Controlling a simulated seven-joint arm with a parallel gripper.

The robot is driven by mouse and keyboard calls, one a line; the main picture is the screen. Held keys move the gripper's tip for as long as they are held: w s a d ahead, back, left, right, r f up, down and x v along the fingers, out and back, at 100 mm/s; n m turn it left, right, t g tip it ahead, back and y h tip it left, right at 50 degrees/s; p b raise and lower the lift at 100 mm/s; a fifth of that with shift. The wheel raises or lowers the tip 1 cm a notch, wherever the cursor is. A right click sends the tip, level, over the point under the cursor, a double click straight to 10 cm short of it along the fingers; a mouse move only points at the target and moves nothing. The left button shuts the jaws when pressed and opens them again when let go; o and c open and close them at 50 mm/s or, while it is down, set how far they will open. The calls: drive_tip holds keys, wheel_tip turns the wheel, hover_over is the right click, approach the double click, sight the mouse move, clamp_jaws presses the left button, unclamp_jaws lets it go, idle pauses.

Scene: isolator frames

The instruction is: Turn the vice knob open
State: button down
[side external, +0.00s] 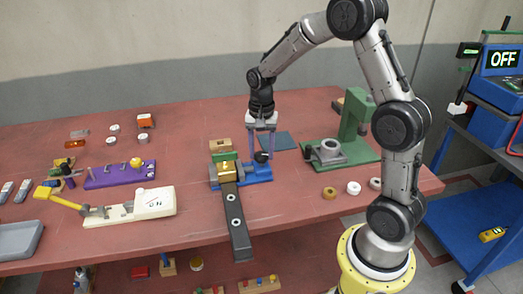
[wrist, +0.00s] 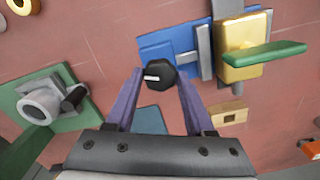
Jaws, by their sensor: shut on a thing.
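The blue vice (side external: 258,174) stands on the table near its front middle. Its black knob (side external: 261,157) is at the right end; in the wrist view the knob (wrist: 160,76) is faceted, with a white mark pointing left. My gripper (side external: 262,154) comes straight down over it, and its purple fingers (wrist: 160,72) are shut on the knob, one at each side. The vice's blue body also shows in the wrist view (wrist: 180,44). A gold block (wrist: 238,64) with a green bar (wrist: 262,55) across it sits at the vice's other end.
A dark bar (side external: 236,215) runs from the vice past the table's front edge. A green press (side external: 352,135) stands at the right. A wooden block (side external: 220,145) and a dark teal pad (side external: 277,141) lie behind the vice. A white board (side external: 120,212) with a yellow-handled tool is at left.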

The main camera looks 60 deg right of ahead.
drive_tip(key=n, duration=0.5)
drive_tip(key=shift+r+n, duration=0.1)
drive_tip(key=shift+n, duration=0.2)
drive_tip(key=n, duration=1.6)
drive_tip(key=shift+n, duration=0.4)
drive_tip(key=shift+c, duration=1.3)
unclamp_jaws()
